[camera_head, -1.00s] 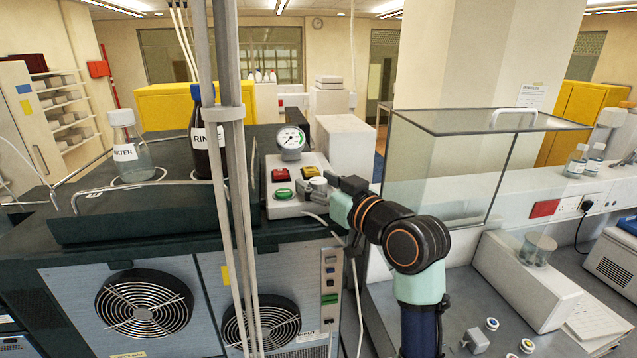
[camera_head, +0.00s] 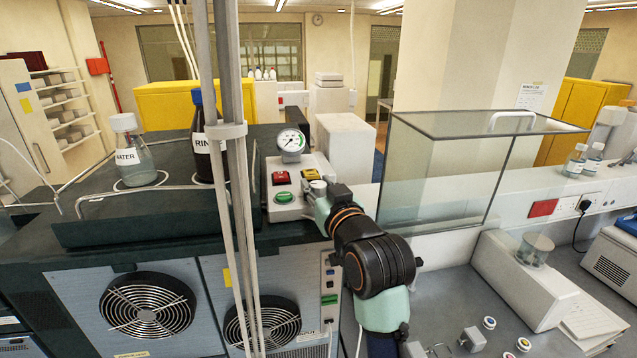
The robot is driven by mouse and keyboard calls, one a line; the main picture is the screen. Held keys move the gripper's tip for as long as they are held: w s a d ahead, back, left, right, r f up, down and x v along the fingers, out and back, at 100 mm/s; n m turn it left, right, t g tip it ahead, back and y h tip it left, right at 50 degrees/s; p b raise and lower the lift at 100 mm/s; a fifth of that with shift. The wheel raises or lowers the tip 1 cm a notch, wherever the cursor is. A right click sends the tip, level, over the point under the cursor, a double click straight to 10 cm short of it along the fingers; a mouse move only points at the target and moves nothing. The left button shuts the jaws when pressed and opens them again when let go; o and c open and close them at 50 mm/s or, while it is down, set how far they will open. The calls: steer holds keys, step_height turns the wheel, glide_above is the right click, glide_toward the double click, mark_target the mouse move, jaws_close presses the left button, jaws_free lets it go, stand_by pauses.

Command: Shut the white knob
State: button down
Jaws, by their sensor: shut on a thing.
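The small control box (camera_head: 283,205) carries a red button (camera_head: 281,178), a yellow button (camera_head: 310,174) and a green button (camera_head: 284,197). A round pressure gauge (camera_head: 291,142) stands at its back. The white knob (camera_head: 317,187) is at the box's right front, right of the green button, and mostly covered by my gripper. My gripper (camera_head: 318,190) is at the knob with its fingers shut on it. The contact of the fingertips and the knob's turned position are too small and hidden to tell.
Thin upright poles and tubes (camera_head: 228,130) stand left of the box. A brown bottle (camera_head: 203,150) and a water bottle (camera_head: 133,155) stand further left. A glass case (camera_head: 440,180) is at the right of my arm. A white block (camera_head: 345,145) stands behind.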

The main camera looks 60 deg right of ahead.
steer(key=c, duration=1.9)
jaws_free()
steer(key=m+g+h, duration=0.2)
steer(key=g, duration=0.1)
steer(key=shift+w+a+m, duration=0.1)
steer(key=shift+m, duration=0.2)
steer(key=shift+m+g+h+b, duration=0.45)
steer(key=shift+m+g+h, duration=0.9)
steer(key=shift+g, duration=0.75)
steer(key=shift+m+g, duration=0.25)
steer(key=shift+g, duration=0.05)
steer(key=o, duration=1.2)
steer(key=shift+c, duration=0.2)
steer(key=v, duration=1.2)
